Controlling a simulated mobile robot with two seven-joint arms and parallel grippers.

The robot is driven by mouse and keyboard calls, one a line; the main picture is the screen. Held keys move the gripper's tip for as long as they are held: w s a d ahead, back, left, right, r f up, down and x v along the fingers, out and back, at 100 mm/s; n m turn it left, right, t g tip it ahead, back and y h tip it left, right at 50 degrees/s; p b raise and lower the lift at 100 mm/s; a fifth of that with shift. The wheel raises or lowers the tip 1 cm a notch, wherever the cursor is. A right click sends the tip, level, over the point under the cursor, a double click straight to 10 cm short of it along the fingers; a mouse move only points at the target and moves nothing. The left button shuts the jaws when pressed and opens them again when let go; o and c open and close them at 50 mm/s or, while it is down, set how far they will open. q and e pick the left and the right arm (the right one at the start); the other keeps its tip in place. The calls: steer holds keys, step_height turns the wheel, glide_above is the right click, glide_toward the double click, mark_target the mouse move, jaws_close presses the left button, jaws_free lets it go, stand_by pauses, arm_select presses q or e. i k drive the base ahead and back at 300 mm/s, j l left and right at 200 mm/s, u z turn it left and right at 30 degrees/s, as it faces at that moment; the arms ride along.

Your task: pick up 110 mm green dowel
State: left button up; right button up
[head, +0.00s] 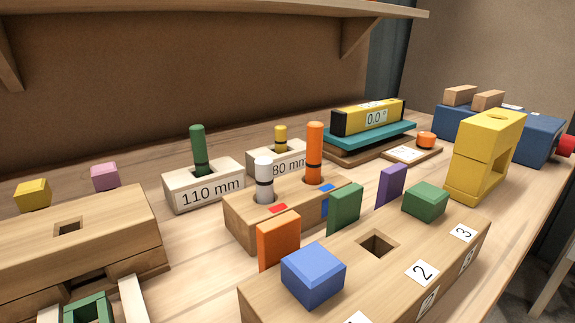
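The green dowel (198,147) stands upright in a pale wooden block labelled 110 mm (204,190), left of the middle in the head view. It has a dark band low on its shaft, and its lower end is hidden in the block. No part of either gripper can be made out in the head view.
Beside it stand a yellow dowel (281,138) in the 80 mm block (262,158) and a wooden block (240,222) with white (264,176) and orange (315,150) dowels. A large wooden block (100,232) lies left. A numbered block (385,272) fills the front.

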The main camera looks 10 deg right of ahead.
mark_target(196, 132)
steer(key=k, duration=0.4)
steer(key=l+u, duration=0.2)
steer(key=u, duration=0.3)
steer(key=l+u, duration=0.2)
steer(key=u, duration=0.25)
steer(key=l+u, duration=0.25)
steer(key=u, duration=0.25)
